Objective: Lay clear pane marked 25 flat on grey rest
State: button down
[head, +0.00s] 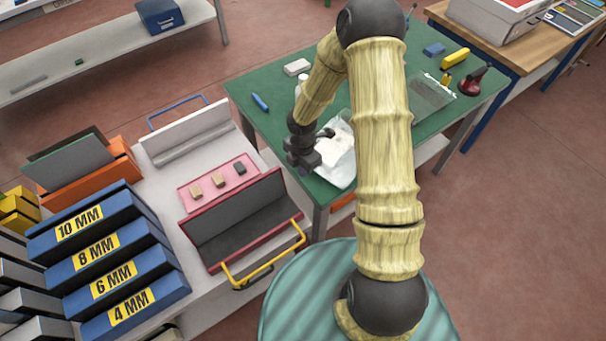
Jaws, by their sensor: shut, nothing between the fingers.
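A clear pane (432,97) lies on the right part of the green table, partly behind my arm. No number can be read on it. A greenish-grey pane (72,165) leans in an orange rack at the left. A light grey L-shaped stand (190,133) with a blue handle and a dark grey-lined red stand (240,215) with a yellow handle are on the left bench; I cannot tell which is the grey rest. My gripper (312,157) is shut and empty, near the green table's left front edge, beside a crumpled white sheet (338,153).
Blue boxes (110,260) marked in MM stand at the lower left. A pink tray (217,182) holds small blocks between the two stands. The green table (262,85) also carries a red suction cup (472,84), a yellow tool (455,59) and a white block (297,67).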

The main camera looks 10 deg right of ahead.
notch_tip(320, 180, up, 5)
jog(key=shift+a+f, duration=0.1)
jog(key=shift+f, duration=0.05)
dwell(0.5)
jog(key=s+d+r+m+t, duration=0.1)
jog(key=s+r+m, duration=0.5)
jog(key=m, duration=0.5)
jog(key=s+d+r+m+t, duration=0.1)
jog(key=s+d+r+m, duration=0.1)
jog(key=s+r+m, duration=0.5)
notch_tip(320, 180, up, 5)
jog(key=m, duration=0.5)
jog(key=shift+s+d+f+m+t, duration=0.2)
jog(key=shift+s+m+t, duration=0.05)
jog(key=shift+m+t, duration=0.05)
